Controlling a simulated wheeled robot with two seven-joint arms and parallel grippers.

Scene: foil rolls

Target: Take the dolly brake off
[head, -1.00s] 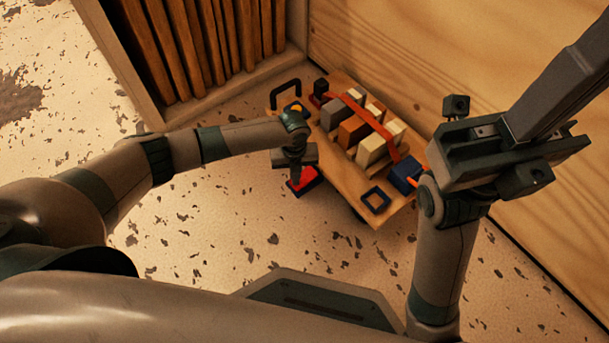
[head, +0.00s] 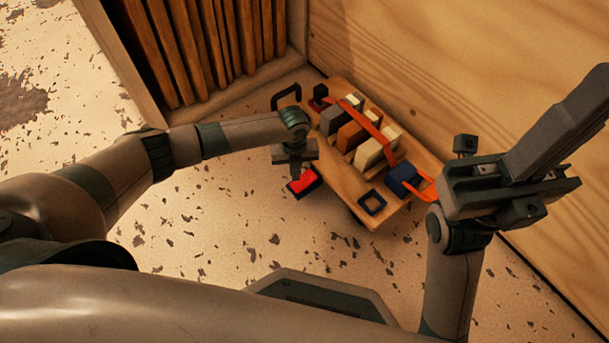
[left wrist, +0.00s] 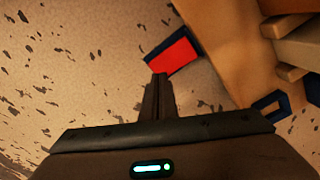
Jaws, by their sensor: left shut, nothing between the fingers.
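The dolly (head: 335,180) is a low wooden platform with a dark handle (head: 286,94) at its far left end. A red pedal (head: 303,182) with a dark blue-black frame sticks out from its near left side. It also shows in the left wrist view (left wrist: 173,53), apparently the brake. My left gripper (head: 295,176) points down just beside the pedal; in the left wrist view its closed fingers (left wrist: 159,78) end just short of the pedal's near edge. Whether they touch it is unclear. My right gripper (head: 510,180) is raised at the right; its jaw state is unclear.
Several grey, brown and cream blocks (head: 370,150) lie on the dolly under an orange strap (head: 378,138). A blue box (head: 402,180) and a square blue ring (head: 372,202) lie near its right end. Wooden walls close off the back and right. Speckled floor is free in front.

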